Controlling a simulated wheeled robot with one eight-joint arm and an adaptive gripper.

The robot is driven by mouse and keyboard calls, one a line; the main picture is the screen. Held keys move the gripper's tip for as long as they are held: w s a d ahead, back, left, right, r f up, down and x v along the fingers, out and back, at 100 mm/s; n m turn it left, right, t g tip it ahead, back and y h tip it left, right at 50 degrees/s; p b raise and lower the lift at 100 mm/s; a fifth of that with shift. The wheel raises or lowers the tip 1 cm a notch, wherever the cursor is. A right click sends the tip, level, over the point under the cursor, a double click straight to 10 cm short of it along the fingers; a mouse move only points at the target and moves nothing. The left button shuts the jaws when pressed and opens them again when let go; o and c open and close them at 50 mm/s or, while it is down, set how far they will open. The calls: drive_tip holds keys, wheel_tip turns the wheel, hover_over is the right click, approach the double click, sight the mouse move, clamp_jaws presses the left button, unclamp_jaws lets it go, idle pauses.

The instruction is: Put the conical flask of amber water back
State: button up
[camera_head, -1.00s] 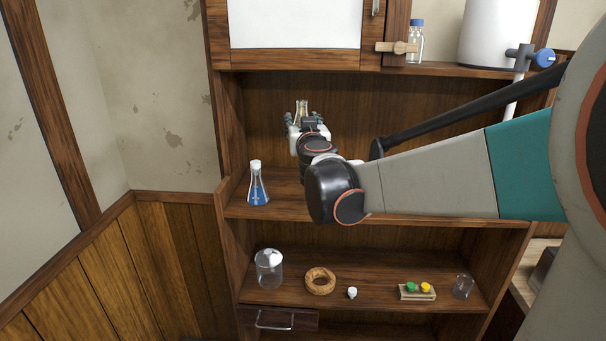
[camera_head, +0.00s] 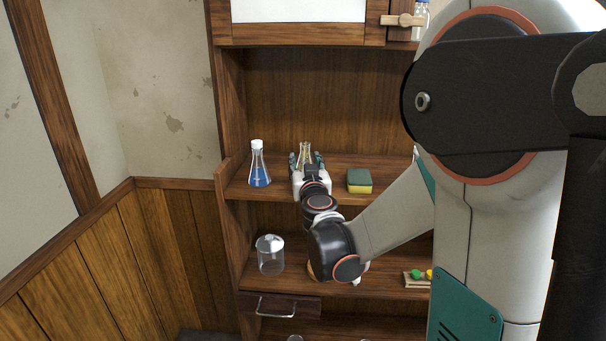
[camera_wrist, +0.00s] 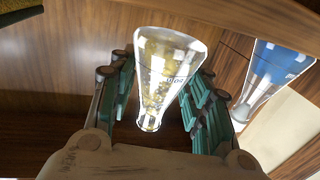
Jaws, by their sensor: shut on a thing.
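The conical flask of amber water (camera_wrist: 165,75) is between the jaws of my gripper (camera_wrist: 160,100) in the wrist view, with a yellowish tint in its glass. In the head view the flask (camera_head: 304,153) shows just above my gripper (camera_head: 306,166), at the middle shelf. My gripper is shut on it. Whether the flask's base touches the shelf board is hidden by my gripper. A flask of blue liquid with a white stopper (camera_head: 259,167) stands to its left on the same shelf and also shows at the right of the wrist view (camera_wrist: 275,70).
A green and yellow sponge (camera_head: 359,181) lies on the middle shelf (camera_head: 400,174) to the right of my gripper. The lower shelf holds a lidded glass jar (camera_head: 271,256) and a small rack with green and yellow pieces (camera_head: 416,279). My arm hides part of that shelf.

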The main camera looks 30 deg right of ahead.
wheel_tip(320, 180, down, 2)
drive_tip(key=shift+f, duration=0.1)
drive_tip(key=o, duration=0.6)
drive_tip(key=shift+b, duration=0.3)
drive_tip(key=shift+c, duration=0.2)
drive_tip(key=o, duration=0.4)
drive_tip(key=shift+o, duration=0.2)
drive_tip(key=shift+r, duration=0.2)
drive_tip(key=p+v, duration=0.2)
drive_tip(key=v, duration=1)
